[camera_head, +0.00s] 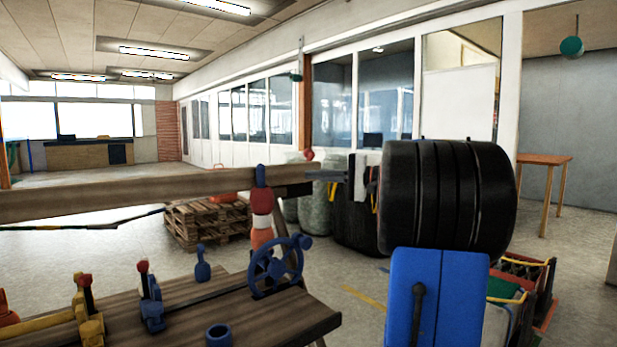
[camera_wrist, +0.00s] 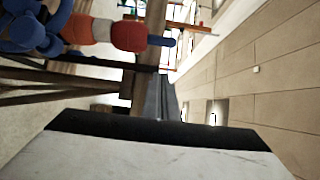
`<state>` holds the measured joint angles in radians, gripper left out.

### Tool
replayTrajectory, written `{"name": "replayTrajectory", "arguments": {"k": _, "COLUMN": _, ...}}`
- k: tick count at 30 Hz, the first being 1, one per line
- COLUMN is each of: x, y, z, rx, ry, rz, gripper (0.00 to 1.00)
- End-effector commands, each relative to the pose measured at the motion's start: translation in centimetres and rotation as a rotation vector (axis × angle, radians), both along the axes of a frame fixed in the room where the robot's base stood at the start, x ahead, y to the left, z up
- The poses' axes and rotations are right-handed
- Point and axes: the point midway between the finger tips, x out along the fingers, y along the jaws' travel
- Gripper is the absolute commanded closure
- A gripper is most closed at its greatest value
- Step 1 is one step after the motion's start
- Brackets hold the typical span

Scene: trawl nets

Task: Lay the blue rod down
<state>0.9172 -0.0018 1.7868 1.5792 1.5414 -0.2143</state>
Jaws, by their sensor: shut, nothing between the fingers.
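A short blue rod end (camera_head: 261,175) stands upright above a red piece (camera_head: 262,200), in front of a long wooden beam. Below the red piece are white and orange pieces. In the wrist view, turned on its side, the blue end (camera_wrist: 163,41) shows beyond the red piece (camera_wrist: 129,36). I cannot tell whether this is the whole rod or the top of a longer one. My gripper (camera_head: 312,175) points left, to the right of the blue end and apart from it. Its dark fingers (camera_wrist: 159,82) are closed together and empty in the wrist view.
A wooden bench (camera_head: 230,318) at lower left holds a blue handwheel (camera_head: 276,265), a blue peg (camera_head: 203,266), a blue cup (camera_head: 219,336) and several levers. The wooden beam (camera_head: 120,193) crosses behind. Pallets (camera_head: 205,222) and sacks stand on the floor farther back.

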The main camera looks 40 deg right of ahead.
Motion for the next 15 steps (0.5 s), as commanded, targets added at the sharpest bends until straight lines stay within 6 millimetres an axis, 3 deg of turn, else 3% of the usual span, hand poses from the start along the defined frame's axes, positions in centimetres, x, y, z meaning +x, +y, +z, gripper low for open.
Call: {"name": "replayTrajectory", "arguments": {"k": 15, "x": 6.7, "y": 5.1, "z": 0.0, "rx": -0.001, "ry": 0.001, "rz": 0.004, "gripper": 1.00}}
